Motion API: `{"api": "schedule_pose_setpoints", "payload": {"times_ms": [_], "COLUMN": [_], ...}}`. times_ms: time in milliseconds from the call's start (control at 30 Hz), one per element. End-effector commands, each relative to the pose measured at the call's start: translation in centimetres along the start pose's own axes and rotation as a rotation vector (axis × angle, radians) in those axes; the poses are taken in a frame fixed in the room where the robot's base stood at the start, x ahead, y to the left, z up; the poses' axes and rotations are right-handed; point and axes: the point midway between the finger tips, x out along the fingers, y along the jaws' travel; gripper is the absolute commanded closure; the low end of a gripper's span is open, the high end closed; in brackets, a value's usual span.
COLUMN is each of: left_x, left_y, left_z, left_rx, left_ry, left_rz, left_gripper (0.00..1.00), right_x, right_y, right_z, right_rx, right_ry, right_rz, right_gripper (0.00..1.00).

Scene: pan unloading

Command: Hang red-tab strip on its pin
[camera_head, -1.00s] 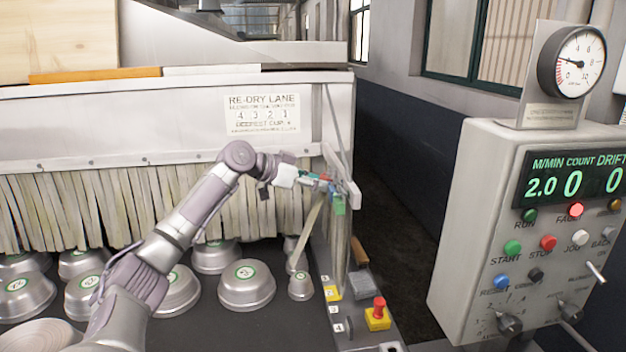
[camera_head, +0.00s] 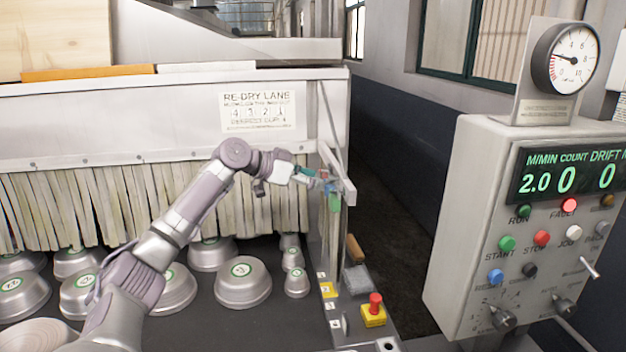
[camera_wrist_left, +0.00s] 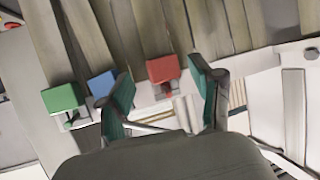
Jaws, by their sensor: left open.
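The red tab (camera_wrist_left: 163,69) shows in the wrist view between the two teal fingers of my open left gripper (camera_wrist_left: 160,78). It sits by a pale rail with a small red piece just below it; the pin's exact fit is hidden. A blue tab (camera_wrist_left: 101,84) and a green tab (camera_wrist_left: 62,98) are to its left, with long pale strips behind. In the head view my left gripper (camera_head: 308,176) is at the rail (camera_head: 338,176) on the lane's right end, beside the green tab (camera_head: 335,203). Strips hang below the rail there. My right gripper is not in view.
Several upturned metal pans (camera_head: 243,283) lie on the dark belt beneath the strip curtain (camera_head: 150,205). A red stop button on a yellow box (camera_head: 374,310) and a brush-like item (camera_head: 356,262) are at the belt's right edge. A control panel (camera_head: 470,230) stands at the right.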

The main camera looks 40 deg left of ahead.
Motion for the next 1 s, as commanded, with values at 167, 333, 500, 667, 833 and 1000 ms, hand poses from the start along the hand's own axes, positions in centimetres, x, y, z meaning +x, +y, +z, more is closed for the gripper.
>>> {"api": "schedule_pose_setpoints", "payload": {"times_ms": [167,333,500,667,833,1000], "left_x": [-0.1,-1.8,-5.2,-8.2,-10.4,-11.7], "left_y": [0.0,-0.1,-0.1,-0.1,0.0,-0.1], "left_z": [0.0,0.2,0.3,0.2,0.1,0.1], "left_rx": [0.0,-0.001,-0.002,-0.002,-0.002,-0.001], "left_ry": [-0.001,-0.002,-0.006,-0.004,-0.001,-0.001], "left_rz": [0.001,-0.001,-0.002,-0.001,0.002,0.001], "left_gripper": [0.34,0.34,0.34,0.34,0.34,0.34], "right_x": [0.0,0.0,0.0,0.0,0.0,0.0], "right_y": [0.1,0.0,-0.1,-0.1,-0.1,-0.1], "right_z": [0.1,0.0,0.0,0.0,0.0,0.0], "right_rx": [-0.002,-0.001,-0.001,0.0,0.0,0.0], "right_ry": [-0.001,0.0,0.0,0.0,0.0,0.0], "right_rz": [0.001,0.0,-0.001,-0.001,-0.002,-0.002], "right_gripper": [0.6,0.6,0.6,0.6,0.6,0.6]}}
